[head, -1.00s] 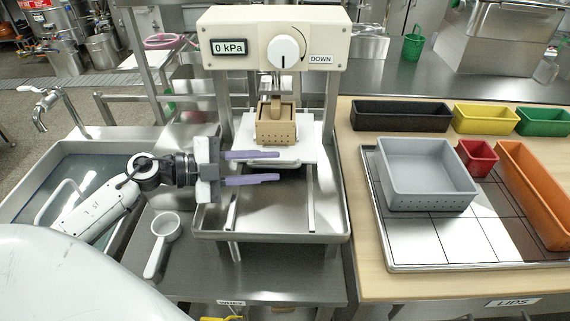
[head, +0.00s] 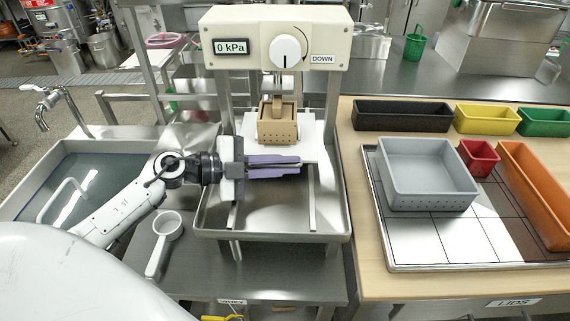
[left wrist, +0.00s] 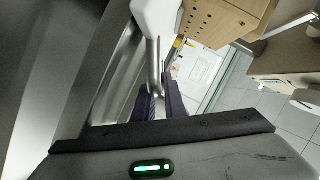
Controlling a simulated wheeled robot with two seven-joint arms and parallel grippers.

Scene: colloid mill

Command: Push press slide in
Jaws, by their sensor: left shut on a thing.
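The press slide (head: 306,130) is a white plate on two rails under the press head. It shows at the top of the left wrist view (left wrist: 158,14). A tan perforated mould (head: 277,133) with a block inside stands on it, below the press plunger; its side shows in the left wrist view (left wrist: 213,25). My left gripper (head: 298,166), with purple fingers, reaches in from the left at the slide's front edge. It is shut on the slide's metal handle (left wrist: 154,65), which the fingers mostly hide in the head view. My right gripper is not in view.
The cream press head (head: 273,38) reads 0 kPa, with a white knob (head: 285,51) beside DOWN. A steel drip tray (head: 272,215) lies below the rails. A white scoop (head: 164,240) is at front left, a sink further left. A grey perforated bin (head: 428,172) and coloured bins stand right.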

